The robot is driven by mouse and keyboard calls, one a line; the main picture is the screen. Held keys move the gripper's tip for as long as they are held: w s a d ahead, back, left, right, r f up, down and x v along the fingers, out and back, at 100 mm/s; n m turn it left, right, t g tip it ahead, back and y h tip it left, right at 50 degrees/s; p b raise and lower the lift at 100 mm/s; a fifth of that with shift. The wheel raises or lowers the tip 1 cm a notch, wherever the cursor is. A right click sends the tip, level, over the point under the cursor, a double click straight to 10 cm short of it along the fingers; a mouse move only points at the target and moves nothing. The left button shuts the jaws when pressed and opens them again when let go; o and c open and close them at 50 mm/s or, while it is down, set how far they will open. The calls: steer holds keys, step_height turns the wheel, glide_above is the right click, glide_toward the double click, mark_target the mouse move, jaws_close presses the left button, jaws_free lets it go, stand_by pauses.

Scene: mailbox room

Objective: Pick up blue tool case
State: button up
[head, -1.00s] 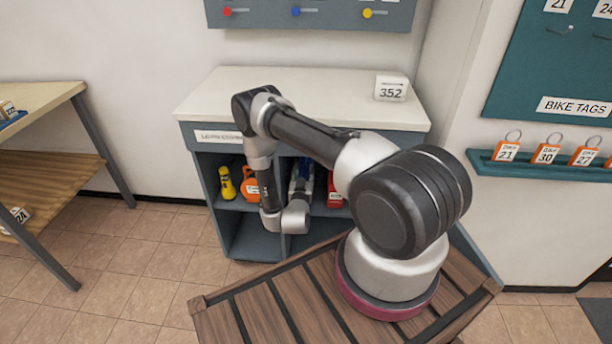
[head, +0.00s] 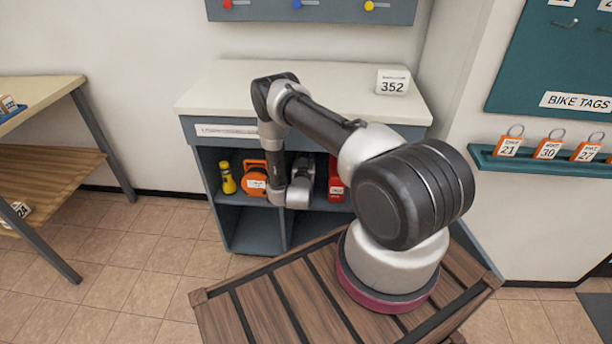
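The blue tool case is not visible now; the spot where blue showed earlier, in the right part of the cabinet's upper shelf, is behind my wrist. My gripper (head: 304,167) reaches into that shelf opening, pointing away from the camera. Its fingertips are hidden by its own body and wrist, so I cannot see whether they are open or touch anything.
Left of my wrist on the shelf stand a yellow flashlight (head: 228,180) and an orange case (head: 254,182). A red item (head: 336,184) stands to the right. The cabinet top (head: 225,95) overhangs the opening and carries a 352 sign (head: 392,82).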

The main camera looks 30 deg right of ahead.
jaws_close()
steer(key=shift+r, duration=0.15)
